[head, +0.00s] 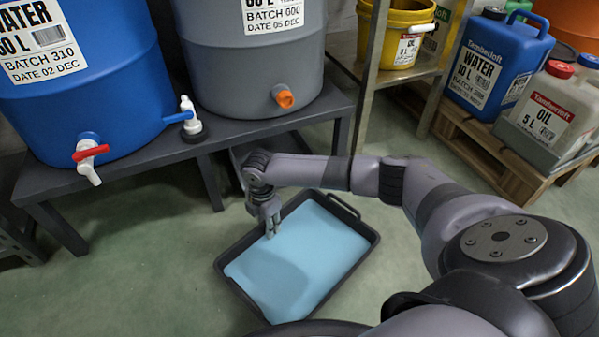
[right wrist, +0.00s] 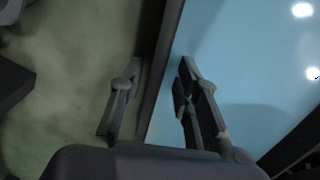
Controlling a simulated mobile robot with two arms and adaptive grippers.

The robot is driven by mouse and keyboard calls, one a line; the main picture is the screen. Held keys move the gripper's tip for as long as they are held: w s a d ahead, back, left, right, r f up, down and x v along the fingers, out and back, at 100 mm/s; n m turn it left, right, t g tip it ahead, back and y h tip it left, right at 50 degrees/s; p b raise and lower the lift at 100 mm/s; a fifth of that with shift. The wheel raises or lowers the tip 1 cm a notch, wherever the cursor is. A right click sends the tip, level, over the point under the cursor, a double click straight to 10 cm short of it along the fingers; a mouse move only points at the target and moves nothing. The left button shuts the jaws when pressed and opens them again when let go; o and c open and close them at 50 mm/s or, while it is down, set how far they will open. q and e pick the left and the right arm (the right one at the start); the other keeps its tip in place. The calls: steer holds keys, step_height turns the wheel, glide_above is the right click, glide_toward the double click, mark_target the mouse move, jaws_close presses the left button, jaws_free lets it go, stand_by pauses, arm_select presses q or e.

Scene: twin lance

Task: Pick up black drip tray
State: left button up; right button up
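The black drip tray (head: 242,297) lies on the floor in front of the bench in the head view. Its inside is covered by a flat light-blue surface, which looks like liquid. A handle shows at its far right end. My right gripper (head: 269,231) is over the tray's far left edge, pointing down. In the right wrist view the tray's wall (right wrist: 164,60) runs between the two fingers of the right gripper (right wrist: 160,68). The fingers are apart, one over the floor side and one over the blue side. I cannot tell how deep they reach. My left gripper is out of view.
A dark bench (head: 130,172) behind the tray bears a blue barrel (head: 90,95) and a grey barrel (head: 245,75) with taps. A pallet (head: 500,165) with a blue canister (head: 495,60) and a grey canister (head: 545,115) stands at right. Floor left of the tray is clear.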

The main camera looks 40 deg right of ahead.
jaws_close()
stand_by(0.4)
stand_by(0.8)
